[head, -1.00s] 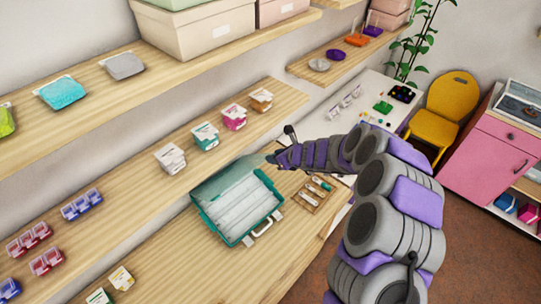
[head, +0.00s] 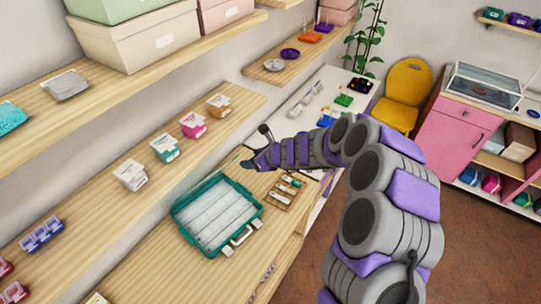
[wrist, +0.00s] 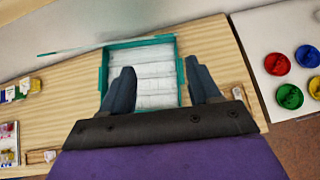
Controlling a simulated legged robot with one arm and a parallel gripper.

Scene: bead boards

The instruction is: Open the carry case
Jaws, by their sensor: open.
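The teal carry case (head: 183,228) lies on the wooden worktop with its pale handle and latches toward the front. Its white compartments are uncovered; they also show inside the teal rim (wrist: 181,78) in the wrist view. A thin teal edge (wrist: 75,51) at the far side looks like the lid seen nearly edge-on; its exact angle is unclear. My gripper (head: 248,164) is above the worktop by the far right corner of the case. In the wrist view my gripper (wrist: 162,80) is open and empty, its fingers in front of the case in the picture, with no clear contact.
A wooden tray (head: 283,193) with small tools lies right of the case. A shelf with small boxes (head: 165,148) runs along the wall behind. Bead dishes (wrist: 289,96) stand on the white table at the right.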

